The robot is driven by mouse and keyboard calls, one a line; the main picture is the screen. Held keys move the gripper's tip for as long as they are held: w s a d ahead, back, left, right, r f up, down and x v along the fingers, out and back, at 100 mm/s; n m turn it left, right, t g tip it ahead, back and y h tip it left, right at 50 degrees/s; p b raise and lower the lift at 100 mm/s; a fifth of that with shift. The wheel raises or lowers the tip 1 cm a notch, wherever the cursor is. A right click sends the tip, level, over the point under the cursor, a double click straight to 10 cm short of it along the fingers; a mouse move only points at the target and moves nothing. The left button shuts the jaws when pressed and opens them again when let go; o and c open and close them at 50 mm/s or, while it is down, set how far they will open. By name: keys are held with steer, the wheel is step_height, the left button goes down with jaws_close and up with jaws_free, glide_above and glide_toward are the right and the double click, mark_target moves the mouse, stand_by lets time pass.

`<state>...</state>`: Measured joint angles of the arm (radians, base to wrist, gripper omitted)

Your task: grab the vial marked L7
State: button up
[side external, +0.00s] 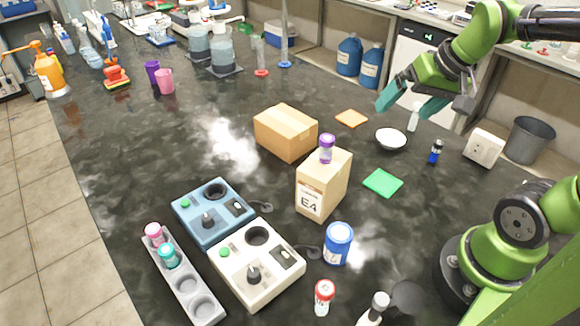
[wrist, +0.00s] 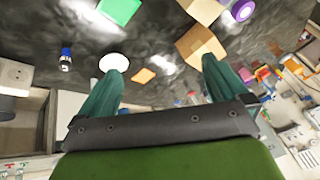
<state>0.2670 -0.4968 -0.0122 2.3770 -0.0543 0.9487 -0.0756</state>
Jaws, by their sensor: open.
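No L7 mark can be read in either view. A purple-capped vial (side external: 327,148) stands on top of the tan E4 box (side external: 322,185); its purple cap also shows in the wrist view (wrist: 242,10). A pink-capped vial (side external: 154,233) and a teal-capped vial (side external: 169,254) sit in the grey rack (side external: 184,288). A red-capped vial (side external: 323,297) stands at the front. A small dark-and-blue vial (side external: 435,152) stands at the right. My gripper (side external: 410,102) is open and empty, raised over the right back of the bench, apart from all the vials.
A cardboard box (side external: 285,132), a white bowl (side external: 391,139), an orange pad (side external: 351,118) and a green pad (side external: 383,183) lie mid-bench. Blue (side external: 212,212) and white (side external: 256,262) devices and a blue jar (side external: 338,243) stand nearer. The left middle of the bench is clear.

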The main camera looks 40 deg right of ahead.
steer(key=s+a, duration=0.1)
steer(key=a, duration=0.1)
steer(key=s+a+r+n+t+y, duration=0.1)
steer(key=a, duration=0.2)
steer(key=s+a+n, duration=0.1)
steer(key=a, duration=0.1)
steer(key=shift+a+r+t+y, duration=0.2)
steer(key=shift+r+t+y, duration=0.1)
steer(key=shift+y, duration=0.1)
steer(key=shift+c, duration=0.5)
steer(key=shift+a+r, duration=0.15)
steer(key=shift+a, duration=0.1)
steer(key=shift+c, duration=1.1)
steer(key=c, duration=0.5)
steer(key=shift+o, duration=0.2)
